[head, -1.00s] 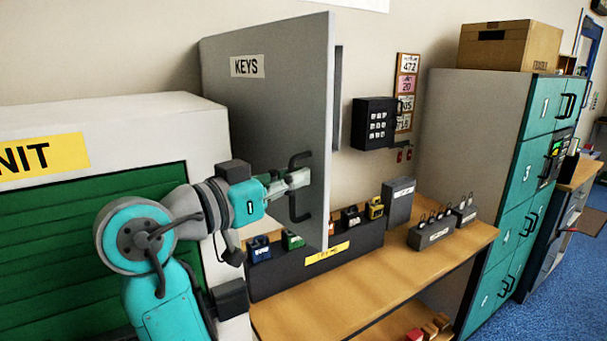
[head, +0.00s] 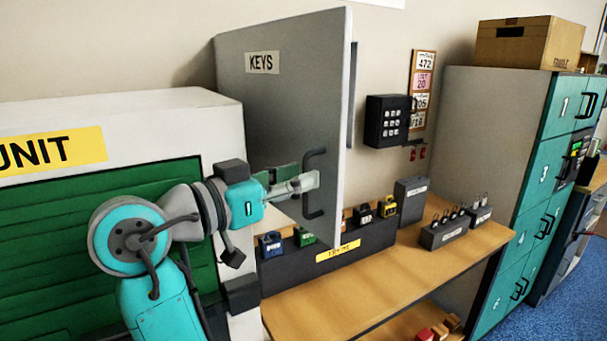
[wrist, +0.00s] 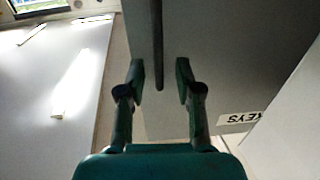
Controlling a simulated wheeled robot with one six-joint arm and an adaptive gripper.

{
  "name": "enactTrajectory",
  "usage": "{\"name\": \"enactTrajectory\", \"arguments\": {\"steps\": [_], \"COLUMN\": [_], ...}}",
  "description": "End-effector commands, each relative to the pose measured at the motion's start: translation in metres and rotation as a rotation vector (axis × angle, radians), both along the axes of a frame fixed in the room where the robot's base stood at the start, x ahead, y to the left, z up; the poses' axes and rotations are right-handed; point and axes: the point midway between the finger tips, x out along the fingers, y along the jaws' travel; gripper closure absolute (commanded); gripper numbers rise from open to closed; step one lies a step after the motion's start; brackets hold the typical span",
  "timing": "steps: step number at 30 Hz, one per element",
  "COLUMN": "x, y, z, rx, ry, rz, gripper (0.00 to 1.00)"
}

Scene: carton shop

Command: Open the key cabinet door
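The grey key cabinet door (head: 290,110), labelled KEYS, stands swung out from the wall, its right edge towards me. Its dark upright bar handle (head: 313,190) is near that edge. My gripper (head: 300,184) is at the handle, overlapping it in the head view. In the wrist view my gripper (wrist: 161,78) is open, with one finger each side of the handle (wrist: 157,40) and a gap on both sides. How deep the bar lies between the fingers is hard to tell. The KEYS label (wrist: 240,118) also shows there. The cabinet's inside is mostly hidden by the door.
A white unit with a green shutter (head: 100,240) stands left, close beside my arm. Below the door, a wooden bench (head: 340,295) carries a dark rack (head: 325,257) with several padlocks. A keypad box (head: 387,121) is on the wall. Teal lockers (head: 535,190) stand right.

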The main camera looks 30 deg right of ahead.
Motion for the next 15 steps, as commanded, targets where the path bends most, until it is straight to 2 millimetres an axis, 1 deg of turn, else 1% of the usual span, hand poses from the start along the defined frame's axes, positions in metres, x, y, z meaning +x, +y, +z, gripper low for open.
{"name": "enactTrajectory", "arguments": {"steps": [1, 9, 12, 15], "x": [-0.002, -0.014, -0.018, -0.021], "y": [0.011, 0.063, 0.077, 0.088], "z": [0.000, 0.000, 0.000, 0.000], "rx": [0.000, 0.000, 0.000, 0.000], "ry": [0.001, 0.000, 0.000, 0.001], "rz": [0.004, 0.005, 0.004, 0.003], "gripper": [0.65, 0.65, 0.65, 0.65]}}
